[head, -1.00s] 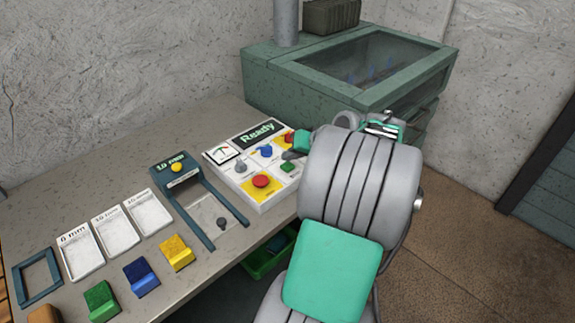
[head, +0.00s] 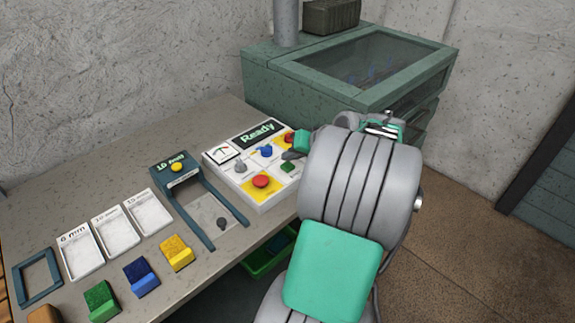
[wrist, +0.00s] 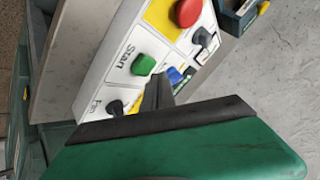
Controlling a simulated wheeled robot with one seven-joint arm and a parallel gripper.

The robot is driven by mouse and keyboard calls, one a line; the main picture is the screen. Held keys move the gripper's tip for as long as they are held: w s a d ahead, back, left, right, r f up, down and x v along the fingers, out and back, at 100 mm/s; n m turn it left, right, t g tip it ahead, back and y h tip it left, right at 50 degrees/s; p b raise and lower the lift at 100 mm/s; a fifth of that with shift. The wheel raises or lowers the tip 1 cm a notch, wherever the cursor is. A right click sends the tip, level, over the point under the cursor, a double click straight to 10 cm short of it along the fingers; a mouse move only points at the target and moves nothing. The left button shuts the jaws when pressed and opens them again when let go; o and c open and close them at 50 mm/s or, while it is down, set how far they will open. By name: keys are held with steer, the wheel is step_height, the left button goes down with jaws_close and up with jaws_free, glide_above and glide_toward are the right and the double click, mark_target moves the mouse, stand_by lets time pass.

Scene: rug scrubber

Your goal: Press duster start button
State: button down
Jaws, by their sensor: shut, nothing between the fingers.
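A white control panel (head: 213,164) with a display reading "Ready" sits on the bench. Its green button (head: 288,167) also shows in the wrist view (wrist: 143,65), beside lettering that looks like "Start". My gripper (head: 291,155) is shut and empty, just above and behind the green button in the head view. In the wrist view the dark fingertips (wrist: 157,90) are close to the button, apart from it in the picture. I cannot tell their height above the panel. My arm hides part of the panel's right side.
The panel also has a red button (head: 261,181) on yellow, a blue knob (head: 265,151), a grey knob (head: 240,166) and a gauge. A green glass-topped cabinet (head: 290,82) stands behind. Left lie a blue frame, white trays (head: 112,230) and coloured blocks (head: 141,278).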

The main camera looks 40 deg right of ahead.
mark_target(290, 167)
steer(key=shift+f, duration=0.4)
steer(key=shift+f+b, duration=0.55)
steer(key=shift+f, duration=0.05)
stand_by(0.5)
steer(key=shift+r, duration=0.15)
steer(key=shift+r+p, duration=0.85)
step_height(290, 167, up, 5)
steer(key=p, duration=0.4)
steer(key=shift+r, duration=0.1)
stand_by(0.5)
